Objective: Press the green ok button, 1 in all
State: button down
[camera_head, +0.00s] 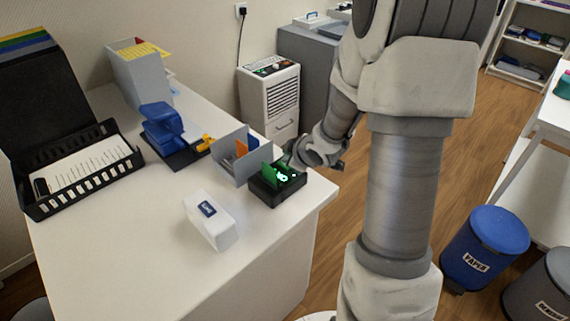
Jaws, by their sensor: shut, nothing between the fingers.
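A small black device (273,194) stands near the right corner of the white desk (165,265). It has a green upright plate and glowing green marks (286,175) on top, one of which may be the ok button; they are too small to read. My gripper (291,160) reaches in from the right, just behind and above the device. It is shut and empty. Its fingertips are small and partly hidden, so I cannot tell whether they touch the device.
A grey divider holder (230,160) stands close to the left of the device. A white labelled box (210,222) lies in front, and a blue stamp-like tool (161,126) is farther left. A black tray (82,172) holds papers. The desk's right edge is close to the device.

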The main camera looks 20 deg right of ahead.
jog(key=shift+f, duration=0.25)
dwell(0.4)
jog(key=shift+r+p, duration=0.6)
jog(key=shift+r, duration=0.2)
notch_tip(320, 180, up, 5)
jog(key=p, duration=0.5)
jog(key=shift+r, duration=0.1)
dwell(0.4)
